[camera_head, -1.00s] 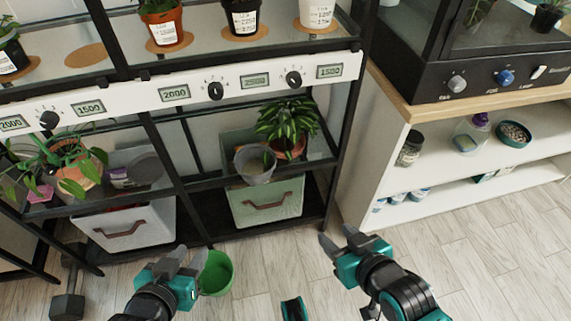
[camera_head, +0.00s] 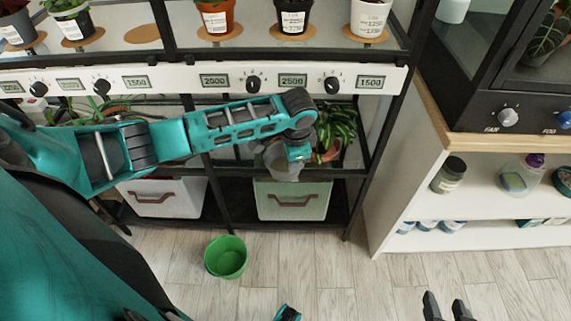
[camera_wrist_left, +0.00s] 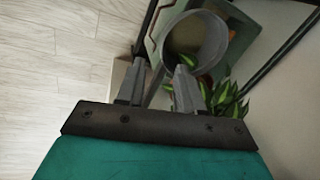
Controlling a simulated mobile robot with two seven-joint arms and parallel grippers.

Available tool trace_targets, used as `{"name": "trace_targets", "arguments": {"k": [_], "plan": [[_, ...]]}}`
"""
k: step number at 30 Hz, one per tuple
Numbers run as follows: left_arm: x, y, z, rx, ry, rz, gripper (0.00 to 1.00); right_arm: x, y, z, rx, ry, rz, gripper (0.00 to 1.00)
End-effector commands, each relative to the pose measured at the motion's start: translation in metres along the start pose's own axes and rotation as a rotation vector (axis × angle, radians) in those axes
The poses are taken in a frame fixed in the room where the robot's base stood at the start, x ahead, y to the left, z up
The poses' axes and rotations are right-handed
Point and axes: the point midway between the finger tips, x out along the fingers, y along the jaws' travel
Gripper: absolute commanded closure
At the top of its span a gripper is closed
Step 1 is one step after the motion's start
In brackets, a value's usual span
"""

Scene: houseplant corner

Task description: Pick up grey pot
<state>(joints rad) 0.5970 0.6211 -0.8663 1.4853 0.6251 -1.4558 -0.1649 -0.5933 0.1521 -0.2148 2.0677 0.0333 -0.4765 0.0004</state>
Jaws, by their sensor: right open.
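In the head view my left fingers are hidden behind the wrist. My right gripper (camera_head: 447,303) is open and empty over the floor at the lower right.
A leafy plant (camera_head: 338,127) stands right beside the pot. A green box (camera_head: 292,199) and a white box (camera_head: 165,196) are below. The control strip (camera_head: 180,82) runs above my left arm. A green bucket (camera_head: 226,257) stands on the open floor. A white shelf unit (camera_head: 400,180) is at right.

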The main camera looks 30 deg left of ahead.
Motion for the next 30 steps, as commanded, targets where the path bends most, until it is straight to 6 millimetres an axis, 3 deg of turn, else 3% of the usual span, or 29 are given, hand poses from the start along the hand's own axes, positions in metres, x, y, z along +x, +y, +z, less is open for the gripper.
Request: {"name": "trace_targets", "arguments": {"k": [4,12,19,25,30], "plan": [[0.014,-0.007,0.005,-0.003,-0.025,-0.004,0.64,0.004,0.0,0.006,0.0,0.001,0.0,0.52],[0.063,-0.006,0.004,-0.003,-0.022,-0.004,0.64,0.016,0.001,0.023,0.0,0.001,0.0,0.52],[0.08,-0.006,0.004,-0.001,-0.02,-0.005,0.64,0.02,0.001,0.029,0.001,0.001,0.0,0.52],[0.112,-0.005,0.004,-0.002,-0.019,-0.005,0.64,0.03,0.001,0.045,0.001,0.001,0.0,0.52],[0.126,-0.005,0.004,-0.003,-0.018,-0.004,0.64,0.033,0.0,0.049,0.003,-0.006,-0.004,0.52]]}}
